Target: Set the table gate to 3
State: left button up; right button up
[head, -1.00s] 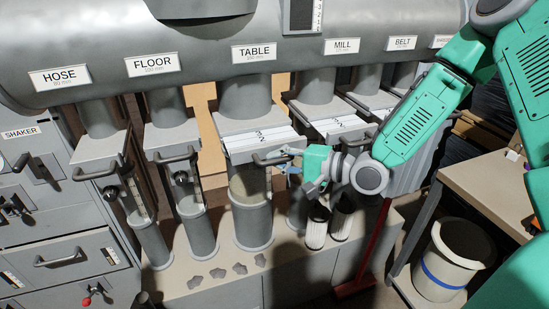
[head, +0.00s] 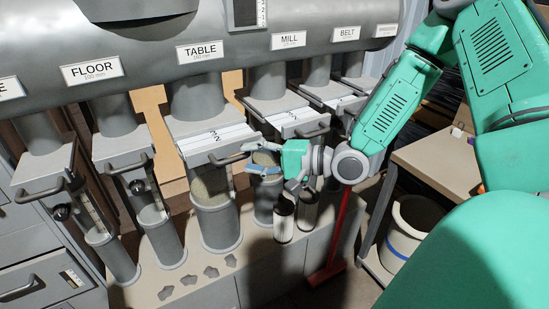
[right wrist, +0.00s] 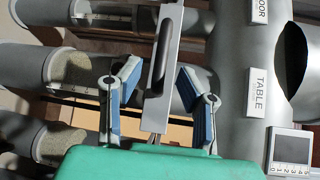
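The table gate (head: 190,145) is a grey slide with white scale strips under the TABLE label (head: 200,52). A digit that looks like 2 shows on its scale; the exact setting is hard to read. Its dark bar handle (head: 232,157) sticks out at the front. My right gripper (head: 252,158) is open just in front of the handle's right end. In the right wrist view, a slide with a dark handle (right wrist: 159,62) lies beyond and between the open fingers (right wrist: 160,82); I see no clear contact. My left gripper is not in view.
The floor gate (head: 35,165) is on the left and the mill gate (head: 298,118) is close on the right, both with handles. A red post (head: 338,230) and a bin with a blue band (head: 398,240) stand to the right.

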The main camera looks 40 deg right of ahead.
jog(key=f+v, duration=0.1)
jog(key=v, duration=0.6)
jog(key=shift+r, duration=0.45)
jog(key=shift+d, duration=0.15)
jog(key=s+a+f+n+g+h+b, duration=0.1)
jog(key=a+f+n+g+h, duration=0.15)
jog(key=f, duration=0.65)
jog(key=s+a+f+n+g+h+b, duration=0.2)
jog(key=f+n+g+h, duration=0.15)
jog(key=f, duration=0.65)
jog(key=s+a+f+n+g+h+b, duration=0.1)
jog(key=s+a+f+n+g, duration=0.1)
jog(key=s+f, duration=0.4)
jog(key=s+a+f+n+g+h, duration=0.1)
jog(key=s+a+f+n+g, duration=0.2)
jog(key=s, duration=0.8)
notch_tip(320, 180, down, 5)
jog(key=n+g, duration=0.2)
jog(key=shift+a+r+n+h+b, duration=0.15)
jog(key=shift+a+n+h+b, duration=0.15)
jog(key=shift+n+b, duration=0.1)
